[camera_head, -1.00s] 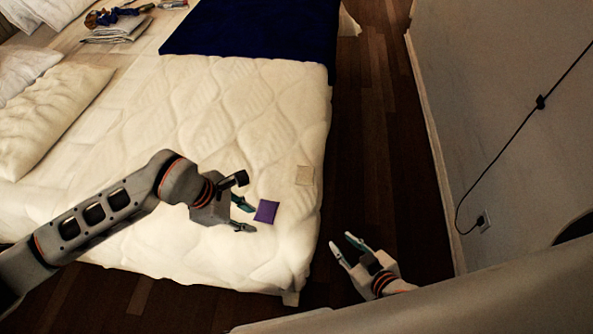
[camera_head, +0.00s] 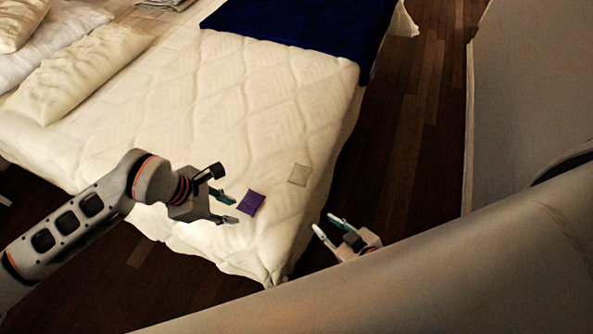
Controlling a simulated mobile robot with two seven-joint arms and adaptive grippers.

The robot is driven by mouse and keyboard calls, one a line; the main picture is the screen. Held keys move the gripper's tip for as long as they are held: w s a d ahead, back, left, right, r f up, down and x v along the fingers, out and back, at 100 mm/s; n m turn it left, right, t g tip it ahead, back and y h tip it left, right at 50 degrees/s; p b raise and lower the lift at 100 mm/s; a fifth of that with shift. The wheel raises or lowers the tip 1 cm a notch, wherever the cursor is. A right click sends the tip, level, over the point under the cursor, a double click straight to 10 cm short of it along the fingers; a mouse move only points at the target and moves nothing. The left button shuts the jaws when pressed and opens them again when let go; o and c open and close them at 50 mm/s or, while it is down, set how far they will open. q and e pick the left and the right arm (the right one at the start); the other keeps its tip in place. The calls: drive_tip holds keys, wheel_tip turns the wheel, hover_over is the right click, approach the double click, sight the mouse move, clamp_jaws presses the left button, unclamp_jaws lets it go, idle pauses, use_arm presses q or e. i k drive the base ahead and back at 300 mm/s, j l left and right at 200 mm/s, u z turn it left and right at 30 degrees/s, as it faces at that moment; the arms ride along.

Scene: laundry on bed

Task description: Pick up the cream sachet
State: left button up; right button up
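The cream sachet (camera_head: 299,175) is a small pale square lying flat on the white quilted bed, near its right edge. A purple sachet (camera_head: 251,203) lies to its lower left. My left gripper (camera_head: 230,208) is open and empty, with its fingertips just left of the purple sachet. My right gripper (camera_head: 324,224) is open and empty, beside the bed's right edge and below the cream sachet in the picture. Neither gripper touches the cream sachet.
The bed (camera_head: 240,100) fills the middle. A dark blue blanket (camera_head: 300,30) covers its far part, and pillows (camera_head: 80,72) lie at the upper left. Dark wooden floor (camera_head: 415,150) runs between the bed and the wall (camera_head: 520,110) on the right.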

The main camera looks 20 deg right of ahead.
sight(299, 175)
drive_tip(key=l+u, duration=0.5)
drive_tip(key=l, duration=0.3)
drive_tip(key=l+u, duration=0.45)
drive_tip(key=l, duration=0.35)
drive_tip(key=l+u, duration=0.35)
drive_tip(key=l, duration=0.35)
drive_tip(key=k+l+u, duration=0.1)
drive_tip(key=l+u, duration=0.25)
drive_tip(key=l, duration=0.3)
